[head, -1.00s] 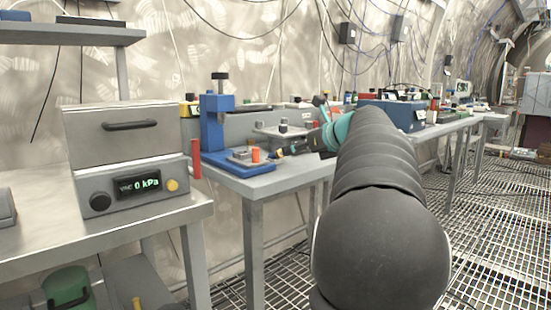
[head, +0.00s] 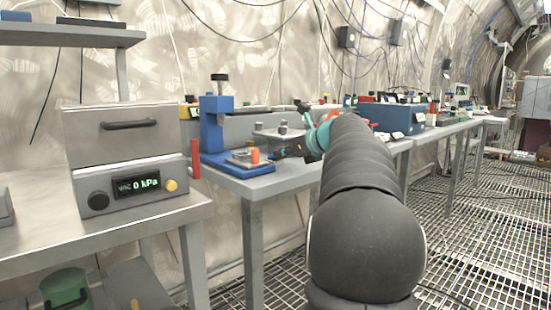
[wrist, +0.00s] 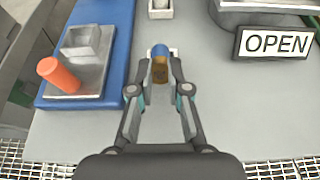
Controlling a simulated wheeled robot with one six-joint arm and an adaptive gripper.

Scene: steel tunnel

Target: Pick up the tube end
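A short piece with a blue top and a brown lower part (wrist: 160,69), likely the tube end, shows at the grey bench top in the wrist view. My gripper (wrist: 161,64) has a fingertip on each side of it, close to its sides. I cannot tell whether the fingers touch it. Whether it rests on the bench or is raised is also unclear. In the head view my gripper (head: 290,151) is low over the bench, right of the blue press, and the piece is too small to make out.
The blue press (head: 217,120) stands left of my gripper, with an orange cylinder (wrist: 58,75) on a grey plate on its base. An OPEN sign (wrist: 275,43) stands at the upper right in the wrist view. A vacuum unit (head: 125,150) is on the left bench.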

